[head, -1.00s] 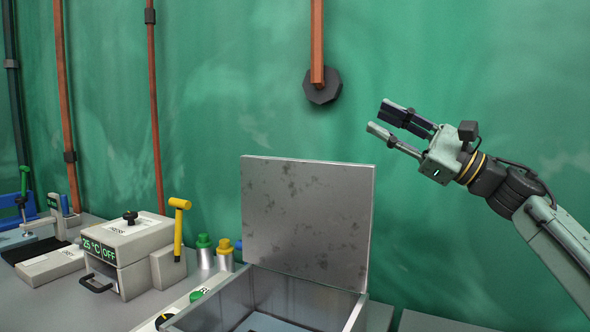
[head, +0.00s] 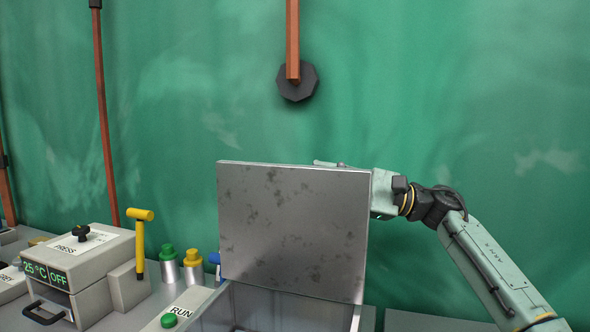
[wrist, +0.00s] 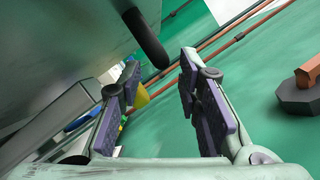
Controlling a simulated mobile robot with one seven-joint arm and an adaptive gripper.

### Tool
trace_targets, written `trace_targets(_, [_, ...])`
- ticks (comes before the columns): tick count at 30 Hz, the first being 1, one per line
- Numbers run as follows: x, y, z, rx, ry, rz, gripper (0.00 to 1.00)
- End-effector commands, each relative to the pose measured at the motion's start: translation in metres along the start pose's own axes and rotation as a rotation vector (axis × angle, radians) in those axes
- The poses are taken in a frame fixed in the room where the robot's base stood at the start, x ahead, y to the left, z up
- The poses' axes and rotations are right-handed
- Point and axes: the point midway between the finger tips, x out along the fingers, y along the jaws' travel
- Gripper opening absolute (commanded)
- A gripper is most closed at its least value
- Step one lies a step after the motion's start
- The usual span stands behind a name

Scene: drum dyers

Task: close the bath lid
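The bath lid (head: 292,230) is a grey, stained metal plate standing upright, open, at the back of the bath (head: 270,305). My gripper (head: 384,192) is behind the lid at its upper right edge. Its fingers are mostly hidden by the lid there, with a sliver showing above the top edge. In the wrist view my gripper (wrist: 160,65) is open with nothing between its fingers. A large grey surface, seemingly the lid's back (wrist: 60,45), fills the upper left of that view. A dark rounded bar (wrist: 146,38) juts out near the fingertips. I cannot tell whether anything touches the lid.
A press box (head: 75,265) with a yellow-headed lever (head: 139,240) stands left of the bath. Green-capped (head: 168,265) and yellow-capped (head: 193,267) bottles stand between. A RUN panel with a green button (head: 169,320) is in front. A dark octagonal weight (head: 297,85) hangs above the lid.

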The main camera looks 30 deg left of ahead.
Motion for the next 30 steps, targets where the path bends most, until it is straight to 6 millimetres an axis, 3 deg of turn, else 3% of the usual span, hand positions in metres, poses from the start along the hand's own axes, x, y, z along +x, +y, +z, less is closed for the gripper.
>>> trace_targets(3, [0.023,-0.002,0.002,0.002,0.000,0.002,0.31])
trace_targets(9, [0.044,-0.001,0.001,0.001,0.000,0.000,0.31])
trace_targets(20, [0.048,0.000,0.000,0.000,0.000,-0.002,0.31])
trace_targets(30, [0.048,0.000,0.000,0.000,0.000,-0.001,0.09])
